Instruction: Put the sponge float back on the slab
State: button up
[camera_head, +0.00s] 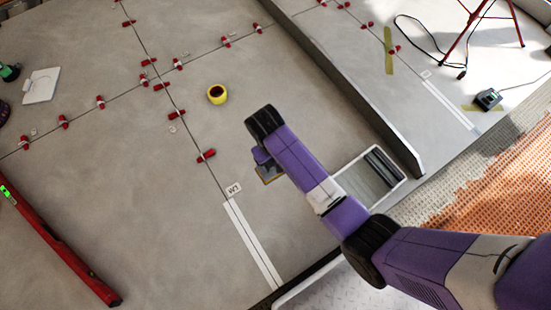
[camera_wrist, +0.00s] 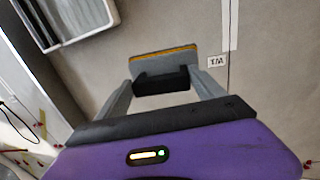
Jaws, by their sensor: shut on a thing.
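The sponge float shows in the wrist view (camera_wrist: 165,58) as a grey plate with a thin orange-yellow layer and a black handle. My gripper (camera_wrist: 162,80) is shut on that handle, one finger at each side. In the head view a corner of the float (camera_head: 269,177) shows below my gripper (camera_head: 262,157); my arm hides the rest. The float is over the large grey slab (camera_head: 225,140), right of the W1 label (camera_head: 233,189). I cannot tell whether its underside touches the slab.
A white-rimmed wash tray (camera_head: 338,170) stands right of my gripper, partly behind my arm. A yellow tape roll (camera_head: 217,94) lies beyond it. Red levelling clips (camera_head: 206,156) line the joints. A red level (camera_head: 60,245) lies at left. A dark raised edge (camera_head: 350,90) runs at right.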

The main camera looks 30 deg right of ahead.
aim_at(272, 169)
notch_tip(272, 169, down, 21)
jog(key=b, duration=1.1)
jog(key=shift+w+r, duration=0.1)
jog(key=shift+r, duration=0.05)
jog(key=o, duration=2)
jog(key=r+p, duration=0.2)
jog(key=r, duration=0.2)
jog(key=a+r+p, duration=0.1)
jog(key=r+p, duration=0.1)
jog(key=r, duration=0.2)
jog(key=r+p, duration=0.2)
jog(key=r, duration=0.2)
jog(key=shift+a+p, duration=0.2)
jog(key=shift+p, duration=0.1)
